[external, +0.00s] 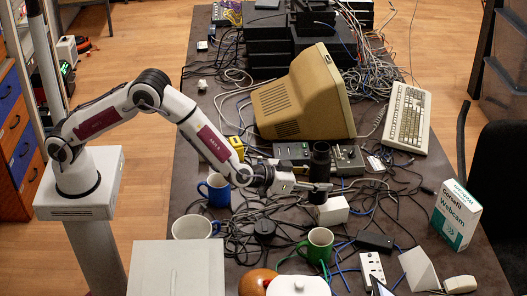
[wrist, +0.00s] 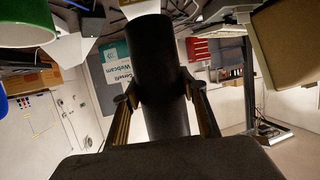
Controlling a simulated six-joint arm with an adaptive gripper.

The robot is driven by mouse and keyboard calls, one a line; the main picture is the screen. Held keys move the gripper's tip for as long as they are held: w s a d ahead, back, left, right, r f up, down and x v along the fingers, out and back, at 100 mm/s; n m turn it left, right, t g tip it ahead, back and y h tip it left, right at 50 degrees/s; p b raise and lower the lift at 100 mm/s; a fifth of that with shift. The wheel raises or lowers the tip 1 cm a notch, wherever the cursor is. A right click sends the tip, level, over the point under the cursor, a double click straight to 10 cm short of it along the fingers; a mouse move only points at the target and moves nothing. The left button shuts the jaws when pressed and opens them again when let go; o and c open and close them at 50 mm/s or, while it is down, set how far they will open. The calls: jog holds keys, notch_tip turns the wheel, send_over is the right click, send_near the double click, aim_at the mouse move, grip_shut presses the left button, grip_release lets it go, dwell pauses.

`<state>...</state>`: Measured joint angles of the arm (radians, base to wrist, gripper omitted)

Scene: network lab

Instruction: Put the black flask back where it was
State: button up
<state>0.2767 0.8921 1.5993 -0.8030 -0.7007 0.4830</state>
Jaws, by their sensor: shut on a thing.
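The black flask (external: 321,163) is a dark upright cylinder in the external view, held above the cable-strewn middle of the table. My gripper (external: 318,187) is shut around its lower part. In the wrist view the flask (wrist: 155,75) fills the middle, with the two fingers of my gripper (wrist: 160,100) pressed against its sides. A white box (external: 332,210) sits just below and beside the flask in the external view. I cannot tell whether the flask's base touches anything.
A blue mug (external: 217,190), a white mug (external: 192,227) and a green mug (external: 318,245) stand nearby. An old monitor (external: 300,98) and grey boxes (external: 292,152) are behind. A webcam box (external: 455,214) stands at the right. Tangled cables leave little free room.

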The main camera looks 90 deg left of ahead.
jog(key=s+a, duration=0.6)
jog(key=a, duration=0.2)
jog(key=shift+s+a, duration=0.25)
jog(key=shift+s, duration=0.1)
jog(key=shift+f, duration=0.15)
jog(key=shift+f, duration=3)
jog(key=shift+f, duration=1.9)
jog(key=shift+f, duration=0.1)
